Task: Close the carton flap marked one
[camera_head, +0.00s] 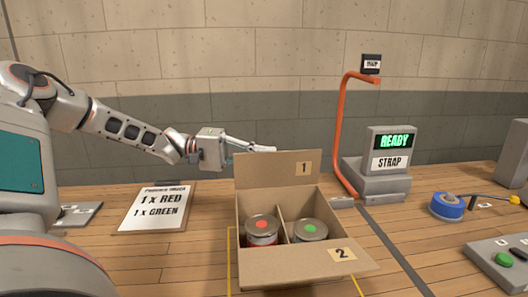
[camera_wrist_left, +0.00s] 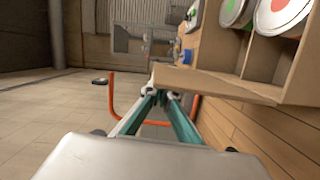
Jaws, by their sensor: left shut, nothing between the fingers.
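The open carton (camera_head: 257,268) stands on the wooden table and holds a can with a red dot (camera_head: 262,228) and a can with a green dot (camera_head: 310,230), parted by a divider. The flap marked 1 (camera_head: 270,170) stands up at the carton's back edge. The flap marked 2 (camera_head: 318,264) is folded outward at the front. My left gripper (camera_head: 262,149) is shut and empty, just behind and above the top edge of flap 1. In the left wrist view, the closed fingertips (camera_wrist_left: 160,90) are close to the flap (camera_wrist_left: 215,83); contact is unclear. My right gripper is not in view.
A strap machine (camera_head: 388,165) reading READY, with an orange arch (camera_head: 343,130), stands right of the carton. A clipboard (camera_head: 155,208) lies to the left. Blue tape (camera_head: 447,206) and a panel with a green button (camera_head: 503,259) are at the right.

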